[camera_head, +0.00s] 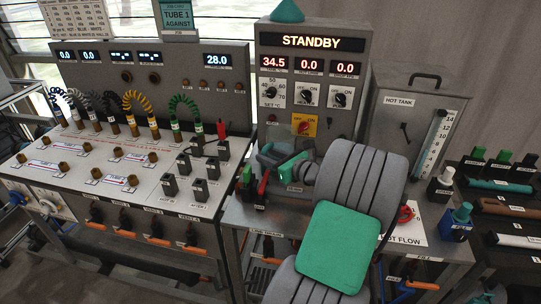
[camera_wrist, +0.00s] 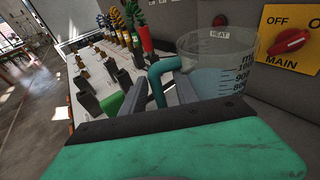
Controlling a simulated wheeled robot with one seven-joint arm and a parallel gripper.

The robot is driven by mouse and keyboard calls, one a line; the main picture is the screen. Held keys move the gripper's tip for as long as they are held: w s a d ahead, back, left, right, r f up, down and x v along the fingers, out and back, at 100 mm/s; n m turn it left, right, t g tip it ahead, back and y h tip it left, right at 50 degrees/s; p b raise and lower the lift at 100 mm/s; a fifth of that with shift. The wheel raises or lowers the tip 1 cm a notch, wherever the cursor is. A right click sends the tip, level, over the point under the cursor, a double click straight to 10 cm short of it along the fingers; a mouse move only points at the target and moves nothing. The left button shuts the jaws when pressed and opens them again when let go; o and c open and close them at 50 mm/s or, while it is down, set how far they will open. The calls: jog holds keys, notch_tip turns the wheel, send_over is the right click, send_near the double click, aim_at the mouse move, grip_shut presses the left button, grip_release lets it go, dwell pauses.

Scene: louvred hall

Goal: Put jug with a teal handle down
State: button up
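The jug with a teal handle (camera_wrist: 218,66) is a clear measuring jug with dark scale marks, upright at the right of centre in the wrist view. Its lower part looks bluish. Its teal handle (camera_wrist: 156,82) lies between the two grey fingers of my gripper (camera_wrist: 164,90), which look closed on it. In the head view, my green-and-grey gripper and arm hide most of the jug (camera_head: 274,153), in front of the STANDBY panel. The jug's base is hidden, so I cannot tell whether it touches the bench.
The STANDBY panel (camera_head: 312,60) with its yellow MAIN switch (camera_head: 304,125) stands just behind the jug. Left is a bench (camera_head: 85,160) with coiled leads and black blocks. Small green and red pieces (camera_head: 262,185) stand near the jug.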

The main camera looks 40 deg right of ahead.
jog(key=v, duration=1.2)
jog(key=shift+s+r, duration=0.1)
jog(key=shift+r, duration=0.05)
